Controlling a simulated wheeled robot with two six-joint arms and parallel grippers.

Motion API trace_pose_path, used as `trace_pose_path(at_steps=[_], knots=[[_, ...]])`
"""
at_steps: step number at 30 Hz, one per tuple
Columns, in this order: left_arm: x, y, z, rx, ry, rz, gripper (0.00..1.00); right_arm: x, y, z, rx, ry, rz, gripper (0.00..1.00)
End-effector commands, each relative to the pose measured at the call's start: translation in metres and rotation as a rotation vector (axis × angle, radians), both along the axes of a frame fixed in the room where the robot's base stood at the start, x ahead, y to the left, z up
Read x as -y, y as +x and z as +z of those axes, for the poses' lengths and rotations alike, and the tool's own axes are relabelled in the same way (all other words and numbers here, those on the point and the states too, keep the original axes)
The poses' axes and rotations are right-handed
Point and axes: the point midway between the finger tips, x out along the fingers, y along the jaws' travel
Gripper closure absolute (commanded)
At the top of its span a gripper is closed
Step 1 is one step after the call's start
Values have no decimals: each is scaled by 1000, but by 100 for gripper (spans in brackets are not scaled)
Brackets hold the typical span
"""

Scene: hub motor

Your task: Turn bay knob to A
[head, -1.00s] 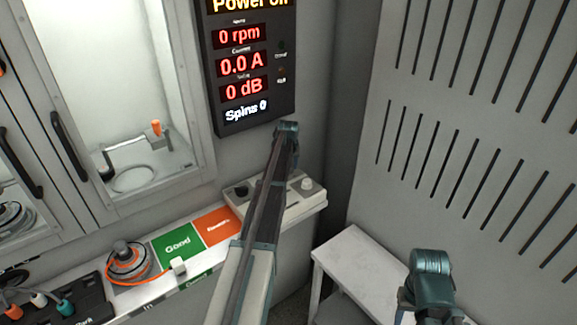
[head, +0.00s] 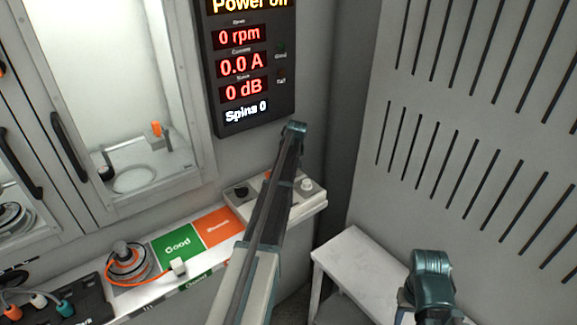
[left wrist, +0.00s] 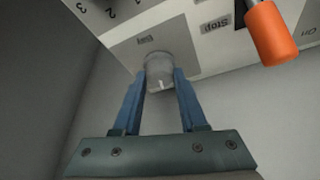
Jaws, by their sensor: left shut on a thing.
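In the left wrist view, a pale grey round knob (left wrist: 159,66) with a small white mark stands on a grey patch of a light control panel. My left gripper (left wrist: 159,85) is shut on this knob, one blue finger on each side. The label by the knob is upside down and too blurred to read. In the head view my left arm passes over the control box (head: 235,208) and hides its middle, the gripper and the held knob. A teal part of my right arm shows at the lower right; its gripper is not visible.
A white knob (head: 307,184) and a black knob (head: 241,191) show on the box. A display (head: 247,70) reads "Power off". A small white table (head: 355,262) stands at right.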

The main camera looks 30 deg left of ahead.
Motion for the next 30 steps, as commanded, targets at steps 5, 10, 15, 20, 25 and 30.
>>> trace_pose_path(at_steps=[5,10,15,20,25,30], knots=[[1,2,0,-2,0,166,100,0,0,0,0,0,0,50],[1,4,0,-1,0,324,100,0,0,0,0,0,0,50],[1,4,0,-1,0,467,100,0,0,0,0,0,0,50],[2,5,0,-1,0,578,100,0,0,0,0,0,0,50],[2,5,0,0,-1,666,100,0,0,0,0,0,0,50],[2,5,0,-1,0,721,100,0,0,0,0,0,0,50]])
